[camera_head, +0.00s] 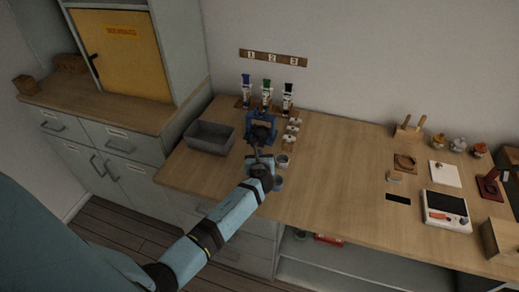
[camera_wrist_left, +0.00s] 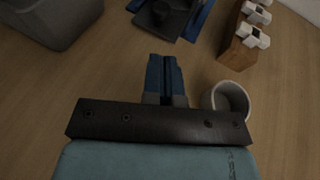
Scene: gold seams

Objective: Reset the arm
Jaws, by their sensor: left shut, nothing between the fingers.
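My left arm reaches in from the left in the head view, out over the wooden counter (camera_head: 325,175). My left gripper (camera_head: 258,153) is above the counter, in front of a blue-framed stand (camera_head: 262,128). In the left wrist view the gripper's blue fingers (camera_wrist_left: 165,75) are together with nothing between them. The stand's dark base (camera_wrist_left: 172,18) lies just beyond the fingertips. My right gripper is in neither view.
A grey bin (camera_head: 208,137) stands left of the gripper. A small cup (camera_wrist_left: 230,100) is close on the gripper's right. A wooden block with white-topped pieces (camera_wrist_left: 243,42) lies farther right. Several tubes (camera_head: 267,93) stand behind. A scale (camera_head: 446,211) sits far right; the middle counter is clear.

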